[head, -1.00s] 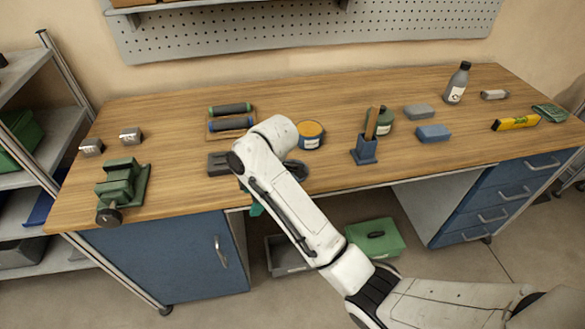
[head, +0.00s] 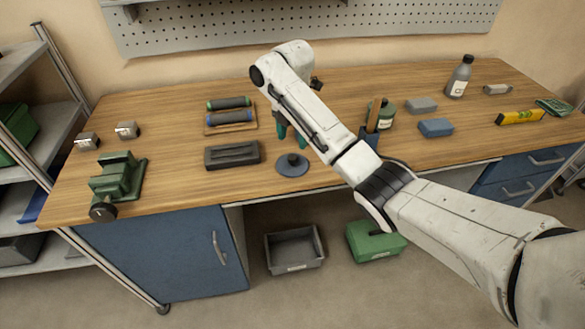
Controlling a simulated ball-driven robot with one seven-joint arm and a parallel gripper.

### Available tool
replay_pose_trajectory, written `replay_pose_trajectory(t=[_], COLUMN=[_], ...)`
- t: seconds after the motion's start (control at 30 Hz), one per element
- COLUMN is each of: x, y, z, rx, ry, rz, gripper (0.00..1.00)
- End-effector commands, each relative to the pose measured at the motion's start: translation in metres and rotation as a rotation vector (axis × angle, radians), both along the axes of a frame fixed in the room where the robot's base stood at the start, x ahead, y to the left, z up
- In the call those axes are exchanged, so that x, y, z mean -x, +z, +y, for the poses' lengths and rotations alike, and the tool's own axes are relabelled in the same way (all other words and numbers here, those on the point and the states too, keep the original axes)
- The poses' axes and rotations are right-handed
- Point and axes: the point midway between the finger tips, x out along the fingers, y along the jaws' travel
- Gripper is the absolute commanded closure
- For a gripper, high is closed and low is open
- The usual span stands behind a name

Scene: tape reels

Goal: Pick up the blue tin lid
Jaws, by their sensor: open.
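The blue tin lid (head: 292,166) is a round, dull blue disc with a dark knob on top. It lies flat on the workbench near the front edge, right of a dark grey block, and is fully visible. My gripper (head: 291,136) points down with its teal fingers apart and empty. In the picture it is just above the lid, and the fingers do not touch it. The gripper's upper part is partly hidden by my arm. The open tin with yellow contents seen earlier is hidden behind my arm.
On the wooden workbench (head: 120,178), the dark grey block (head: 232,154) lies close left of the lid. Two rollers on a wooden tray (head: 230,126) lie behind it. A green vice (head: 118,178) sits at the left front.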

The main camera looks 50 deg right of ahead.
Motion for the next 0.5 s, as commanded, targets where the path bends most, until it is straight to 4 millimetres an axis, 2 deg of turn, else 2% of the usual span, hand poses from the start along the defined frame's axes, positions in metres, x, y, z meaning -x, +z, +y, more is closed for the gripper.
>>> replay_pose_trajectory(t=[0.03,0.23,0.5], x=[0.000,0.001,0.002], y=[-0.008,-0.022,-0.058], z=[0.000,0.000,0.000], rx=[0.000,0.000,0.000], ry=[0.000,-0.001,-0.002], rz=[0.001,0.001,0.000], gripper=[0.39,0.39,0.39])
